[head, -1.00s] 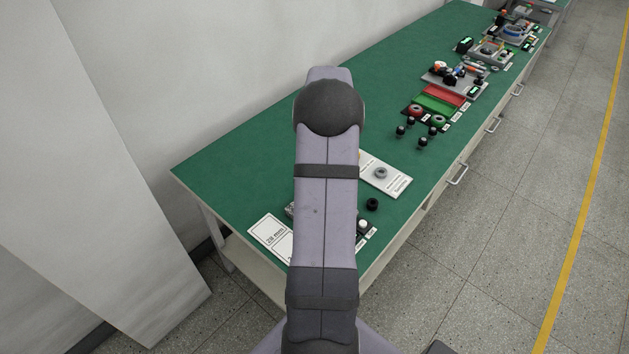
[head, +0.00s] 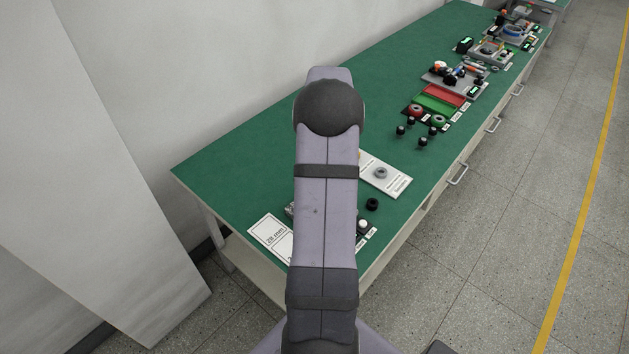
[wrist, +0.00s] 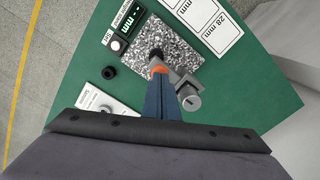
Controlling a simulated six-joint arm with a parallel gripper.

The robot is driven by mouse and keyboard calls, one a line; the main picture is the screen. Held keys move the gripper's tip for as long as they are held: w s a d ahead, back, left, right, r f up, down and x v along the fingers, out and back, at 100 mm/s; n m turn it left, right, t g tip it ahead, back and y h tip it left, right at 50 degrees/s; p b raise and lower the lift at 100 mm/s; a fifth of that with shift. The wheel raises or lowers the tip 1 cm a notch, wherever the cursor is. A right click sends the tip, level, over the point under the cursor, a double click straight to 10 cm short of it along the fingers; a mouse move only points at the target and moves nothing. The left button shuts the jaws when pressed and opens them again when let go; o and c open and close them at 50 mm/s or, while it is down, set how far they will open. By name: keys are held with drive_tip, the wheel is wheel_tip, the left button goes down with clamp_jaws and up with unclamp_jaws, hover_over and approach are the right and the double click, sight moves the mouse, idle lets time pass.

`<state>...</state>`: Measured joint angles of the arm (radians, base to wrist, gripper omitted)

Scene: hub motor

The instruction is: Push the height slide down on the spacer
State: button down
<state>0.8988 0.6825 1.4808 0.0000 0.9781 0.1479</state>
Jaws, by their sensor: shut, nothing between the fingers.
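In the wrist view my gripper (wrist: 158,72) is shut and empty. Its blue fingers with orange tips reach over the speckled granite plate (wrist: 182,48). A grey metal part with a round knob (wrist: 191,102), which looks like the height gauge and its slide, stands right beside the fingers. The fingers partly cover it, and I cannot tell whether they touch it. A small dark round piece (wrist: 155,54), perhaps the spacer, shows just beyond the fingertips on the plate. In the head view my arm hides the gripper and most of this station.
A display (wrist: 122,22) and a white button (wrist: 116,45) sit beside the plate. A black ring (wrist: 108,72) lies on the green bench, also seen in the head view (head: 372,204). White 28 mm cards (wrist: 208,20) lie by the plate. Other stations stand farther along the bench.

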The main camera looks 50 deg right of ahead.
drive_tip(key=shift+f, duration=0.2)
drive_tip(key=shift+f+b, duration=0.3)
drive_tip(key=shift+f, duration=0.05)
drive_tip(key=shift+f, duration=0.35)
drive_tip(key=shift+f+b, duration=1.25)
drive_tip(key=shift+f, duration=0.65)
drive_tip(key=shift+r, duration=0.2)
drive_tip(key=shift+r+p, duration=4)
drive_tip(key=shift+r, duration=0.75)
